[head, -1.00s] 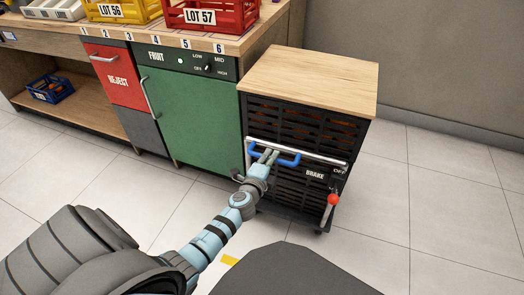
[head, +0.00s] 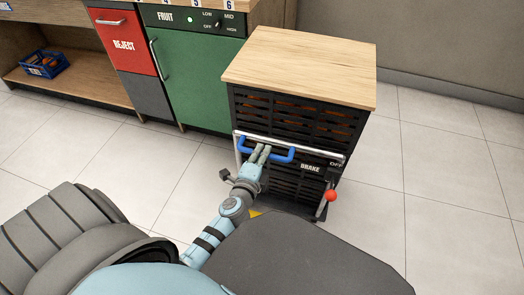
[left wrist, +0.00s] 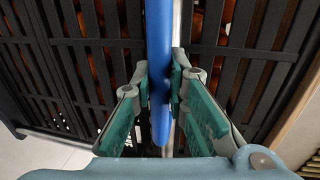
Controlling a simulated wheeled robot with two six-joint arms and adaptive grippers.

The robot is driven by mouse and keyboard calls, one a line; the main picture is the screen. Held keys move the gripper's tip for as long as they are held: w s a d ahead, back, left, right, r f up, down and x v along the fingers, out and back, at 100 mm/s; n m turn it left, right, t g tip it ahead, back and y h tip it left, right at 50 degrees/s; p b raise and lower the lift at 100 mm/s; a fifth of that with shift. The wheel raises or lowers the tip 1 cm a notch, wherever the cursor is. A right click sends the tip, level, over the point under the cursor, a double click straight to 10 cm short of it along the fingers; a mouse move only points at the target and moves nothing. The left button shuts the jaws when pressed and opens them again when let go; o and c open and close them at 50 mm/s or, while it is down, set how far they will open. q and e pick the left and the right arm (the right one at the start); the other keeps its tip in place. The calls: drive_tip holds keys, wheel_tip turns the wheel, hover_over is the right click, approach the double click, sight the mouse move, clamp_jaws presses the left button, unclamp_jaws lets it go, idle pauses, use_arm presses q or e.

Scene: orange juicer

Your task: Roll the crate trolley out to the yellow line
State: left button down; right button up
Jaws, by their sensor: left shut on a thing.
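The crate trolley (head: 300,65) is a black slatted box with a pale wooden top, and orange shapes show through its slats. A blue handle (head: 284,155) sits along the metal bar on its front. My left gripper (head: 262,153) is shut on the blue handle. In the left wrist view the handle (left wrist: 159,40) runs between the green-padded fingers. A brake lever with a red knob (head: 331,195) hangs at the trolley's front right, near the words BRAKE and OFF. A small piece of the yellow line (head: 254,212) shows beside my arm; the rest is hidden. My right gripper is out of view.
The counter's green FRUIT cabinet (head: 190,85) and red REJECT bin (head: 124,45) stand behind and left of the trolley. A blue basket (head: 40,62) sits on the low shelf. Tiled floor (head: 440,170) is clear to the right.

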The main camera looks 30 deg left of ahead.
use_arm(q)
drive_tip(key=c, duration=1.6)
unclamp_jaws()
drive_tip(key=shift+a, duration=0.1)
drive_tip(key=shift+o, duration=0.2)
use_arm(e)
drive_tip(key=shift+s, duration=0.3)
